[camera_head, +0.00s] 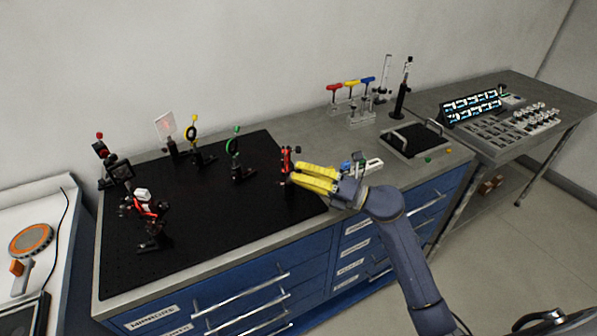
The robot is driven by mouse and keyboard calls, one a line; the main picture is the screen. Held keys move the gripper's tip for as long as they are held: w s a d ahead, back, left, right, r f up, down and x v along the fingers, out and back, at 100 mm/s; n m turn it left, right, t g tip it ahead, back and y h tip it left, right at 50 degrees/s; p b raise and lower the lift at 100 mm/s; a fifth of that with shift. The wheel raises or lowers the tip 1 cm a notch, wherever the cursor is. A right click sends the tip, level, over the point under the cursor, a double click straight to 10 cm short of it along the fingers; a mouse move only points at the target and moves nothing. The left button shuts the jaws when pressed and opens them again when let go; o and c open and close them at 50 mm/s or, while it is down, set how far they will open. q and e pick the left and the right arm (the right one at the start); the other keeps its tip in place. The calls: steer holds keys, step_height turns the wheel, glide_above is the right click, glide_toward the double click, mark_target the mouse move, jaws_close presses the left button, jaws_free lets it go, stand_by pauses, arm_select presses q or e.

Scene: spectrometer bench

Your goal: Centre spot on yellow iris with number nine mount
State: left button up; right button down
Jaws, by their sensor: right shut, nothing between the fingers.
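The yellow iris (191,132) stands upright on a black post toward the back of the black breadboard (205,245). My right gripper (291,176) has yellow fingers, shut with nothing between them. Its fingertips are at a small mount with red knobs (287,160) at the breadboard's right side; I cannot tell whether they touch. A number on this mount is too small to read. A white card (166,125) behind the yellow iris shows a faint reddish mark. A spot on the yellow iris cannot be made out. My left gripper is not in view.
A green iris (234,146) stands between the yellow iris and my right gripper. Other mounts (117,168) stand at the breadboard's left. A rack of coloured hex drivers (351,95) and a black-lined tray (414,139) are at the back right. The breadboard's front middle is clear.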

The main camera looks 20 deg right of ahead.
steer(key=shift+w+d+r, duration=0.1)
steer(key=shift+d, duration=0.05)
steer(key=shift+d+r+n+g+y, duration=0.15)
steer(key=shift+n+y, duration=0.3)
steer(key=shift+n, duration=0.7)
steer(key=shift+a+f+n+g+y, duration=0.1)
steer(key=shift+n+g+y, duration=0.25)
steer(key=shift+n, duration=0.8)
steer(key=shift+r, duration=0.15)
steer(key=c, duration=2.1)
jaws_free()
steer(key=o, duration=0.7)
steer(key=shift+o, duration=0.2)
steer(key=shift+f, duration=0.2)
steer(key=shift+m, duration=0.3)
